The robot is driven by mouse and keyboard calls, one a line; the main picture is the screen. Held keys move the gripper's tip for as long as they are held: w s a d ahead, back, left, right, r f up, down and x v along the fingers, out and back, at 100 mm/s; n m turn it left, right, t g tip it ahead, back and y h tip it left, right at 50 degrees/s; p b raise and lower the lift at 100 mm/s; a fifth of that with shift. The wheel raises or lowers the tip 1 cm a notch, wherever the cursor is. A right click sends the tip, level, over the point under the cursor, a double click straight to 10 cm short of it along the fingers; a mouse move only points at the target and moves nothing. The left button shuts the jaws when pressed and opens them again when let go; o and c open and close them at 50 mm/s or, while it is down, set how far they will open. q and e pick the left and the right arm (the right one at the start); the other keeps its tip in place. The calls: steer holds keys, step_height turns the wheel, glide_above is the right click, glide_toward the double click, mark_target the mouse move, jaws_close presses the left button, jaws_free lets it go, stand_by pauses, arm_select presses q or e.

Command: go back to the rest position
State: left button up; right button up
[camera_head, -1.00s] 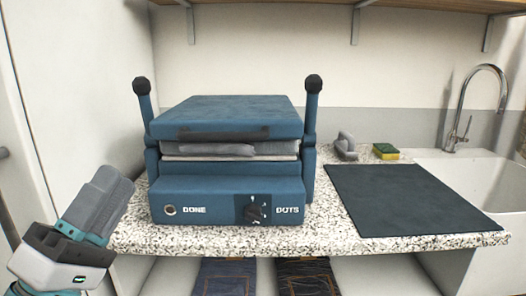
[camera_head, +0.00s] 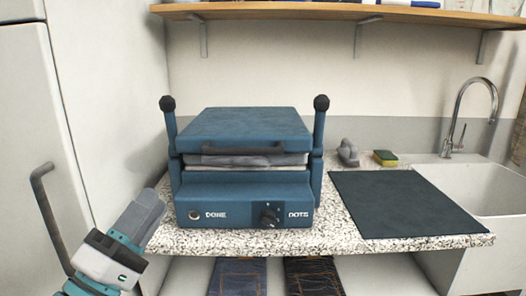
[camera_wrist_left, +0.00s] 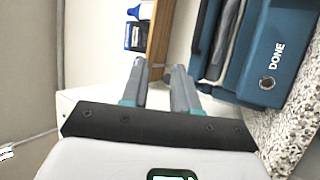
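My left gripper (camera_head: 148,208) is at the lower left in the head view, in front of the press's left side and apart from it. In the left wrist view its two grey fingers (camera_wrist_left: 161,75) stand apart with an empty gap between them. My right gripper is in neither view. The blue press (camera_head: 246,190) stands on the speckled counter (camera_head: 330,238), its lid raised a little above grey folded cloth (camera_head: 245,160). The press also shows tilted in the left wrist view (camera_wrist_left: 280,50).
A dark mat (camera_head: 400,203), a grey iron-like item (camera_head: 347,152) and a yellow-green sponge (camera_head: 385,158) lie right of the press. A sink (camera_head: 465,190) is at the right. A wooden shelf (camera_head: 300,14) runs above. A cabinet handle (camera_head: 50,215) is at the left.

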arm_select(q)
steer(key=w+d+f+n+g+y+p, duration=0.2)
steer(key=w+f+n+g+y+p, duration=0.15)
steer(key=w+f+p, duration=0.5)
steer(key=s+f+g+y+p, duration=0.1)
steer(key=s+f+g+p, duration=0.15)
steer(key=f, duration=0.55)
steer(key=s+f+g+y+p, duration=0.15)
steer(key=f+g+p, duration=0.25)
steer(key=f, duration=0.4)
steer(key=s+d+f+m+g+p, duration=0.1)
steer(key=s+f+m+g, duration=0.4)
steer(key=s, duration=0.6)
steer(key=s+d+f+m+g+p, duration=0.2)
steer(key=s+f+m+g, duration=0.4)
steer(key=s+f, duration=0.4)
steer(key=shift+s+f+y+p, duration=0.3)
steer(key=shift+s+y, duration=0.1)
steer(key=shift+s, duration=0.15)
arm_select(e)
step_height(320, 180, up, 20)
arm_select(q)
steer(key=shift+d, duration=0.1)
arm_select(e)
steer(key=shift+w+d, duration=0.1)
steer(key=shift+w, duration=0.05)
